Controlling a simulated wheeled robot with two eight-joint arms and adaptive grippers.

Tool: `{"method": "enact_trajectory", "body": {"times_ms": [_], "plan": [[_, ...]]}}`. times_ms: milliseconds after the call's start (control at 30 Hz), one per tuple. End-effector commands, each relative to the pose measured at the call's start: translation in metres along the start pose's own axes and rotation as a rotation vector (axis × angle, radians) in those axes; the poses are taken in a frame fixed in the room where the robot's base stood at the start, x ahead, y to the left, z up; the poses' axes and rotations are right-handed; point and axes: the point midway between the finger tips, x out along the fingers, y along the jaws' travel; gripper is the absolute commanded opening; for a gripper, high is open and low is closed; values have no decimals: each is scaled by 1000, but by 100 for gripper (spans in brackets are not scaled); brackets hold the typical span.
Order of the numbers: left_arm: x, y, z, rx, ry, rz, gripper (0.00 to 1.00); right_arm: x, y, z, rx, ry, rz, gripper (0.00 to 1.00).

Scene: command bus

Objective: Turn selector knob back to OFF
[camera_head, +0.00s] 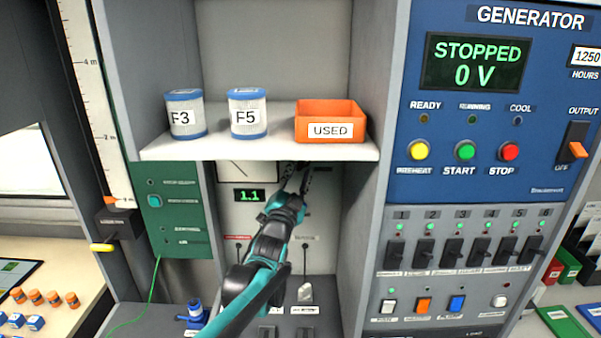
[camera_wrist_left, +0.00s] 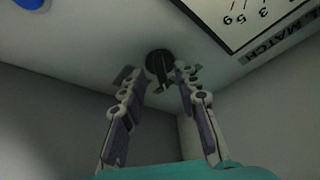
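The selector knob (camera_wrist_left: 158,62) is a dark round knob on a light panel in the left wrist view, with a pointer bar sticking out towards the lower part of the picture. My left gripper (camera_wrist_left: 156,78) is open, with one fingertip on each side of the knob. I cannot tell whether the fingers touch it. In the head view my left gripper (camera_head: 297,177) reaches under the shelf, to the right of the green 1.1 display (camera_head: 249,195). There the knob is hidden, and its markings cannot be read in either view. My right gripper is not in view.
The shelf (camera_head: 220,149) above my arm holds canisters F3 (camera_head: 185,114) and F5 (camera_head: 248,114) and an orange USED bin (camera_head: 331,120). Cabinet walls flank the recess. The generator panel (camera_head: 555,60) on the right reads STOPPED, 0 V. A dial meter (camera_wrist_left: 245,15) lies close to the knob.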

Motion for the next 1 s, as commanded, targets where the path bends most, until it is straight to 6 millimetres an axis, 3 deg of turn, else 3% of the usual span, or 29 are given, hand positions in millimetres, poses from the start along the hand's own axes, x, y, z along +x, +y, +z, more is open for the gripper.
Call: {"method": "enact_trajectory", "body": {"times_ms": [133,400,533,1000], "plan": [[12,0,0,-1,0,0,31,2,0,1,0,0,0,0],[13,0,0,-1,-1,0,31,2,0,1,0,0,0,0],[13,0,0,-1,-1,0,0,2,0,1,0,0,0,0],[13,1,0,-49,-1,-19,0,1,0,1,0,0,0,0]]}}
